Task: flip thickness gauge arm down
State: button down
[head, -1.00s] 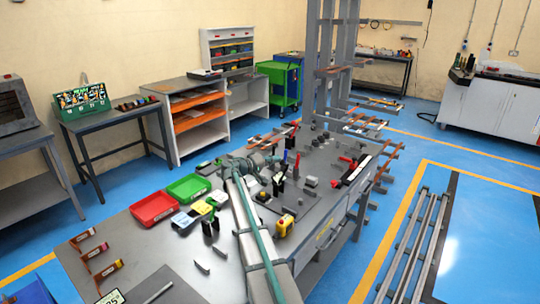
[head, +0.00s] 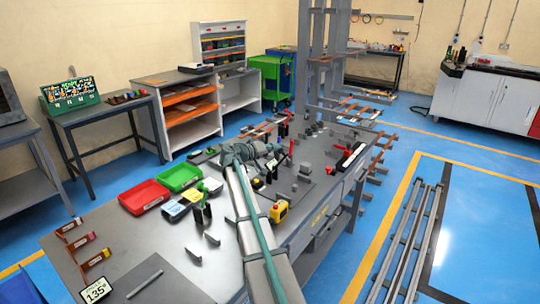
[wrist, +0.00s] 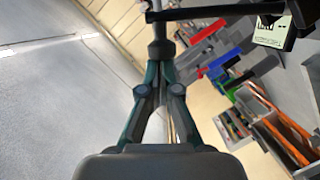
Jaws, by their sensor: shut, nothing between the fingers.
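In the wrist view, a dark device with a pale lit display (wrist: 270,32) is at the top right; it looks like the thickness gauge. A dark bar (wrist: 215,12) runs from it across the top of the picture to a point above my fingers. My gripper (wrist: 160,48) is shut and empty, its tips just below the bar's left end; I cannot tell if they touch. In the head view, a small black device with a display (head: 258,184) stands on the bench beside my arm. My gripper there is mostly hidden behind my own arm.
The grey bench (head: 150,245) carries a red bin (head: 143,197), a green bin (head: 180,177), a yellow box with a red button (head: 279,211) and several upright black tools. A 135° card (head: 96,290) lies at the front left. Metal rails (head: 410,240) lie on the floor at right.

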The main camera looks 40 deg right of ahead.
jog(key=s+d+f+m+t+y+b, duration=0.2)
jog(key=s+f+m+b, duration=0.6)
jog(key=b, duration=1.1)
jog(key=shift+s+d+m+t+b, duration=0.3)
jog(key=shift+s+d+t, duration=0.1)
jog(key=shift+s+t, duration=0.45)
jog(key=shift+f, duration=0.15)
jog(key=s+a+r+p, duration=0.1)
jog(key=s+a+r, duration=0.1)
jog(key=a+r, duration=0.5)
jog(key=shift+p+v, duration=0.3)
jog(key=shift+v, duration=0.75)
jog(key=shift+s+f, duration=0.1)
jog(key=shift+f, duration=0.05)
